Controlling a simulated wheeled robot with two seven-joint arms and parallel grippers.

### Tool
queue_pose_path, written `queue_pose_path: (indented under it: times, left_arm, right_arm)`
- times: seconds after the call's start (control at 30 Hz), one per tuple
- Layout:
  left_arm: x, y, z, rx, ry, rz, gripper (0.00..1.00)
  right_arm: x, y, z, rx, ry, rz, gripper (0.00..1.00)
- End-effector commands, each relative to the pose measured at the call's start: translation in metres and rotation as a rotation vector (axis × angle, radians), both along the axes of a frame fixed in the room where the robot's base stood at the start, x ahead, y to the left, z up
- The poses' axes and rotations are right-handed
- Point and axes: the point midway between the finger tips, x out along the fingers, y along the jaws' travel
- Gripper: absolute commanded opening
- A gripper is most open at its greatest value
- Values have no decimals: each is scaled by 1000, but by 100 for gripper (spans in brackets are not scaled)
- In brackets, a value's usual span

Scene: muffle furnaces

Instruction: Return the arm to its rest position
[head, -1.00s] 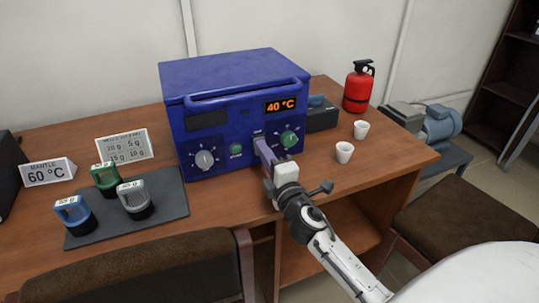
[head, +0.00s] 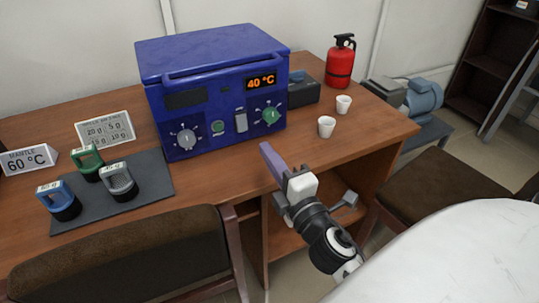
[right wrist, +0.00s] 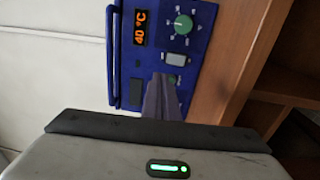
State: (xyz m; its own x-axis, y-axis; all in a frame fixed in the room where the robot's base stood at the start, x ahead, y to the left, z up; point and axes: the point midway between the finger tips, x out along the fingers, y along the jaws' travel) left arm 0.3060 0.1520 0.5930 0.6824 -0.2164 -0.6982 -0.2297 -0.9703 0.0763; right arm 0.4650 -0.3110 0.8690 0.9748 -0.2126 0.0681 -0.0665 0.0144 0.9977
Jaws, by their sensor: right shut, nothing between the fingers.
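My right gripper (head: 270,155) is shut and empty, in front of the desk's front edge and apart from the blue furnace (head: 212,75). Its purple fingers also show in the right wrist view (right wrist: 160,95), pointing toward the furnace panel. The furnace stands on the desk, lid down, with an orange display (head: 262,83) reading 40 °C. Its panel has a grey knob (head: 184,138), a light rocker switch (head: 240,122) and a green knob (head: 269,115). In the wrist view the fingers hide part of the panel. My left gripper is not in view.
A dark mat (head: 150,192) holds several handled weights at the left, near a sign (head: 27,159) reading MANTLE 60 °C. Brown chairs (head: 130,255) are close to the desk front.

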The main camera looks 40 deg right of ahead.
Motion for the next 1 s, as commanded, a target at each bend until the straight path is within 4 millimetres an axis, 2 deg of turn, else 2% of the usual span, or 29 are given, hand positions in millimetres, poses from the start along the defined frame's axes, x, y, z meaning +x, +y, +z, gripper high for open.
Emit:
queue_pose_path:
  times: [0.47,0.6,0.67,0.77,0.9,1.0]
  left_arm:
    - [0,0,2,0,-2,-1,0]
    - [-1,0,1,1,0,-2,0]
    - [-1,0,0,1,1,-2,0]
    - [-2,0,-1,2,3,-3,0]
    - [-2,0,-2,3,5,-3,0]
    - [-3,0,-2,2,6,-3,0]
  right_arm:
    - [0,0,0,3,1,-2,0]
    - [-6,-10,-8,109,25,-50,0]
    - [-13,-18,-19,224,56,-99,0]
    - [-33,-27,-52,497,153,-214,0]
    - [-73,-12,-107,845,344,-365,0]
    - [-98,6,-132,1001,464,-439,0]
